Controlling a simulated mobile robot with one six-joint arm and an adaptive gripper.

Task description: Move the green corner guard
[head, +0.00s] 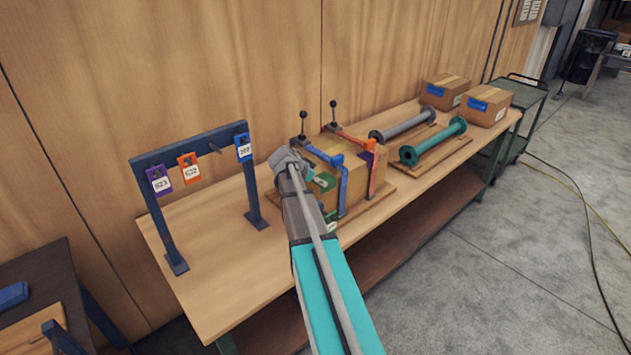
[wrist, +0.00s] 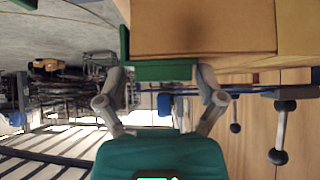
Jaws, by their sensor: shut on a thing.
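A cardboard box (head: 358,168) stands on a wooden board, with green corner guards at its near left edge. In the head view one guard (head: 325,181) shows near the top and another (head: 331,217) lower down. In the wrist view my gripper (wrist: 162,75) has its two fingers on either side of a green corner guard (wrist: 165,70), which lies against the box (wrist: 205,28). The fingers are shut on this guard. In the head view my arm hides the fingertips, so I cannot tell exactly where they grip.
A blue clamp (head: 345,185) and an orange clamp (head: 372,170) with upright levers stand over the box. A tag rack (head: 190,145) stands left on the bench. A grey flanged pipe (head: 405,125), a green one (head: 435,142) and two cartons lie right. Bare bench top shows below the rack.

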